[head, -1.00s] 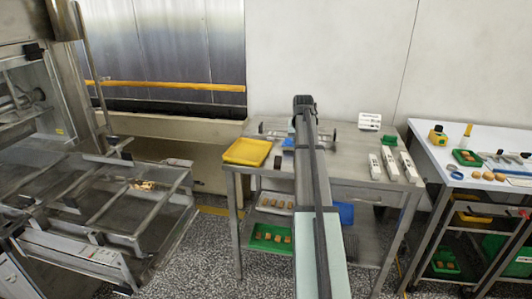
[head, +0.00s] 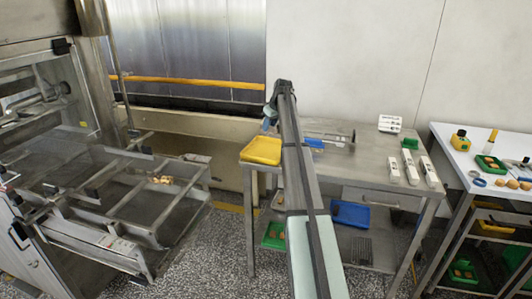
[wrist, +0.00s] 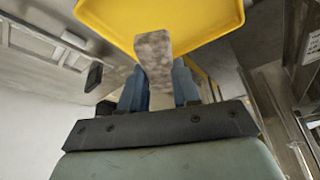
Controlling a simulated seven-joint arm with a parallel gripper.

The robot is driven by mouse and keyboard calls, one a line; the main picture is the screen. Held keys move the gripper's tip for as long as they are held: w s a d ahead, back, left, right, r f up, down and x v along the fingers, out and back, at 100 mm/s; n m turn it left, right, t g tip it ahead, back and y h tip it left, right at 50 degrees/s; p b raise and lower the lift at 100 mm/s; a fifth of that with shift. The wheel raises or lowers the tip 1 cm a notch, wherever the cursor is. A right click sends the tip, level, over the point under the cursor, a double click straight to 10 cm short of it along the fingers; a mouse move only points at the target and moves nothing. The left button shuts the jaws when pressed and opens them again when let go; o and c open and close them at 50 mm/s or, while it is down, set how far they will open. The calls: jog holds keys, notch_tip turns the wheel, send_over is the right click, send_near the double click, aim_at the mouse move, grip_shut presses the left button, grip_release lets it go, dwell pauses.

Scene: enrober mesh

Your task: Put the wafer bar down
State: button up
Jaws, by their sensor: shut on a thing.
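The wafer bar (wrist: 153,52) is a mottled grey-brown block in the wrist view. My gripper (wrist: 160,88) has blue fingers, shut on the bar's near end, and the far end sticks out past the fingers. A yellow tray (wrist: 215,18) fills the top of the wrist view, and the bar overlaps its edge in the picture. I cannot tell the height between them. In the head view the yellow tray (head: 261,151) is on the left end of the steel table, and my gripper (head: 269,117) is just behind it, mostly hidden by my arm.
The steel table (head: 365,172) carries white boxes (head: 411,167), a green block (head: 410,143) and a white device (head: 390,123). At left, the enrober's mesh frame (head: 135,195) holds a small brown heap (head: 161,180). A second table (head: 470,150) is at right.

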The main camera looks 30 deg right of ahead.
aim_at(275, 129)
jog(key=shift+w+a+r+n+y, duration=0.15)
jog(key=shift+w+n+y, duration=0.2)
jog(key=shift+n, duration=0.45)
jog(key=shift+s+a+n+g+y, duration=0.15)
jog(key=shift+a+n+y, duration=0.1)
jog(key=shift+n, duration=0.35)
jog(key=shift+s+a+n+g+y, duration=0.1)
jog(key=shift+s+n+g+y, duration=0.1)
jog(key=shift+n, duration=0.4)
jog(key=shift+s+a+n+g+y, duration=0.1)
jog(key=shift+n+g+y, duration=0.2)
jog(key=shift+n, duration=0.9)
jog(key=shift+f, duration=5.05)
jog(key=shift+f, duration=0.1)
jog(key=o, duration=0.8)
jog(key=v, duration=1.2)
jog(key=shift+s, duration=0.1)
